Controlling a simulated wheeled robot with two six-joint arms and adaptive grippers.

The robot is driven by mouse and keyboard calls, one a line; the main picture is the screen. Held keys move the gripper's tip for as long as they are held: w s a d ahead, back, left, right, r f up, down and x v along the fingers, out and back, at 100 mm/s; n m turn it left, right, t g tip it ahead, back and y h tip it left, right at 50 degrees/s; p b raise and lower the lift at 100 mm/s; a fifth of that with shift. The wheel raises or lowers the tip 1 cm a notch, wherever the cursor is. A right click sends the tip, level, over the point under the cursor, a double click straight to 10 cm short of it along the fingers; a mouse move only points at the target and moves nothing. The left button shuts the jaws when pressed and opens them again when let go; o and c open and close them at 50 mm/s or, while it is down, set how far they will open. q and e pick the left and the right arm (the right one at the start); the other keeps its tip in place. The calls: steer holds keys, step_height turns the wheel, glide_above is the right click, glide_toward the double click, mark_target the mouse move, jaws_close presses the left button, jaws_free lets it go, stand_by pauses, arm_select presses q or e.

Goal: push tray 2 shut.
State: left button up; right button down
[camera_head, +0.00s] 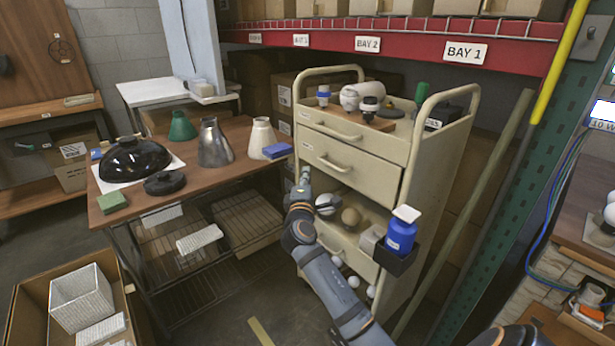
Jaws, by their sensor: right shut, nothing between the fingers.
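A cream cart (425,150) stands in the middle with handled fronts one above another. Its upper drawer front (345,172) has a bar handle (335,163) and looks nearly flush. Below it is an open space holding a white bulb (326,204) and a tan ball (351,217), above a lower front with a handle. The small labels are unreadable, so I cannot tell which one is tray 2. My right gripper (305,174) is shut and empty, at the left side of the upper drawer front; I cannot tell whether it touches. My left gripper is out of view.
A wooden table (230,135) with lamp shades and a black dome (136,158) stands close on the left. A blue bottle (401,232) sits in a holder on the cart's right side. Loose white balls lie low by the cart. A green post (530,160) rises at right.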

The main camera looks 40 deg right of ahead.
steer(key=v, duration=0.9)
steer(key=shift+s+f, duration=0.1)
